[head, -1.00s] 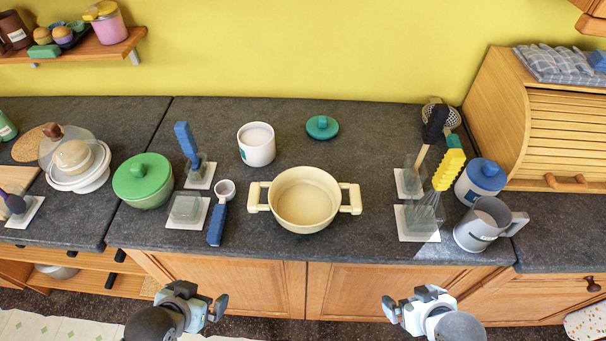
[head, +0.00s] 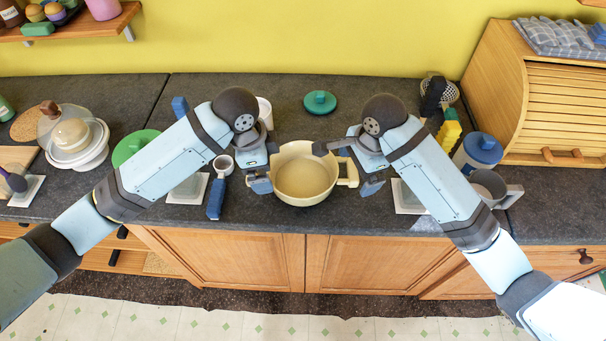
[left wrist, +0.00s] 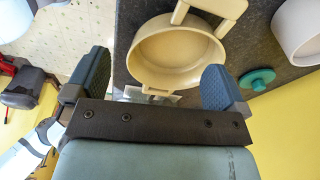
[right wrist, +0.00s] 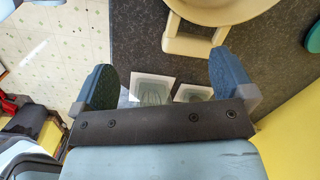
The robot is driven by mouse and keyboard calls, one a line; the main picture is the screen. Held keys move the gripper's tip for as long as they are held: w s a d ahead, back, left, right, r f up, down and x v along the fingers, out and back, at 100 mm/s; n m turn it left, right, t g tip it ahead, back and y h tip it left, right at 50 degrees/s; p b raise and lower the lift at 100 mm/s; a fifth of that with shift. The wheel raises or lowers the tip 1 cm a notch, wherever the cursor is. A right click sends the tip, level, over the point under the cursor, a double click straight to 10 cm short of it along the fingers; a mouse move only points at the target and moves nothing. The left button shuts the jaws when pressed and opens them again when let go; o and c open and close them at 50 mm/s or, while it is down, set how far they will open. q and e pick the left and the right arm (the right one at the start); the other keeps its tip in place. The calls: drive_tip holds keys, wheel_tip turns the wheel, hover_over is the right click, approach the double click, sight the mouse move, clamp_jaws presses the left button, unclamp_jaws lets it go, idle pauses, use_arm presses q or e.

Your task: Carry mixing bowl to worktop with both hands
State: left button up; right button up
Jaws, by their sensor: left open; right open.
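The cream mixing bowl (head: 304,178) with two side handles stands upright and empty on the dark grey worktop (head: 290,225). It shows in the left wrist view (left wrist: 180,58) and partly at the top of the right wrist view (right wrist: 213,8). My left gripper (head: 264,168) is open at the bowl's left handle, which is mostly hidden by the gripper. My right gripper (head: 347,166) is open by the right handle (head: 349,172). In the right wrist view that handle (right wrist: 190,40) lies beyond the fingertips, not between them. I cannot tell whether either gripper touches the bowl.
A teal lid (head: 320,102) lies behind the bowl.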

sight(353, 176)
use_arm(q)
drive_tip(key=w+a+r+m+y, duration=0.1)
drive_tip(key=w+a+r, duration=0.2)
drive_tip(key=w, duration=0.2)
drive_tip(key=shift+w+a+r+y, duration=0.15)
drive_tip(key=shift+w+y, duration=0.05)
drive_tip(key=shift+y, duration=0.2)
use_arm(e)
drive_tip(key=w+r+m+h, duration=0.1)
drive_tip(key=w+r+m, duration=0.2)
drive_tip(key=w+m, duration=0.1)
drive_tip(key=shift+w+d+r, duration=0.25)
drive_tip(key=shift+w+d, duration=0.1)
drive_tip(key=shift+w, duration=0.1)
use_arm(q)
wheel_tip(353, 176, down, 14)
drive_tip(key=shift+r, duration=0.1)
use_arm(e)
wheel_tip(353, 176, down, 14)
drive_tip(key=shift+r, duration=0.1)
use_arm(q)
drive_tip(key=c, duration=1.5)
use_arm(e)
drive_tip(key=c, duration=1.5)
